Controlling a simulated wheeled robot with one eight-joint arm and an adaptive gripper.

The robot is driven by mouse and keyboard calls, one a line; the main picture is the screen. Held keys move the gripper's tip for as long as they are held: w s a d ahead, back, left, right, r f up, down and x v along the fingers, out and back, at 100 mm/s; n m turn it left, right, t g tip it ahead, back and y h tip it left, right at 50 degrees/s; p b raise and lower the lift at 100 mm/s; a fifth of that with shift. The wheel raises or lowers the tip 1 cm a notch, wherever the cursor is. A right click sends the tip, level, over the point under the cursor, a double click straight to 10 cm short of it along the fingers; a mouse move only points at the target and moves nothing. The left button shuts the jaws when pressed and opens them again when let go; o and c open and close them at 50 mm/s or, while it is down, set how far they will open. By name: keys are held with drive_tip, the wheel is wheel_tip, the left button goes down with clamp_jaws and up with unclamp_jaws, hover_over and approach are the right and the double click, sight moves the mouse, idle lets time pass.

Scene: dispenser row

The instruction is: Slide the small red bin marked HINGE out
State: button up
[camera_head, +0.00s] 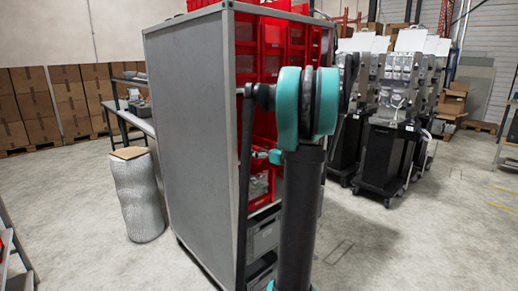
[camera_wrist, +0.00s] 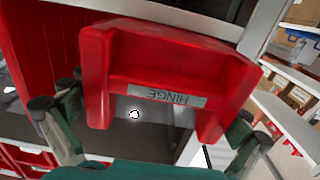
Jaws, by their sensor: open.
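The small red bin marked HINGE (camera_wrist: 180,70) fills the upper middle of the wrist view, close to the camera. Its grey label reads upside down there. My gripper (camera_wrist: 155,118) is open, with one finger at the left of the bin and one at the lower right. I cannot tell whether either finger touches it. In the head view my gripper (camera_head: 264,156) is small, at the open face of the grey rack (camera_head: 190,130), partly hidden by my arm. I cannot pick out the HINGE bin in that view.
Several red bins (camera_head: 272,35) fill the rack's upper rows, with grey bins (camera_head: 262,238) low down. A silver cylinder (camera_head: 138,198) stands left of the rack. Black carts with machines (camera_head: 395,140) stand at the right. The floor (camera_head: 440,240) at the front right is clear.

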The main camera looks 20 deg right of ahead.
drive_tip(key=v, duration=1.2)
drive_tip(key=shift+a, duration=0.1)
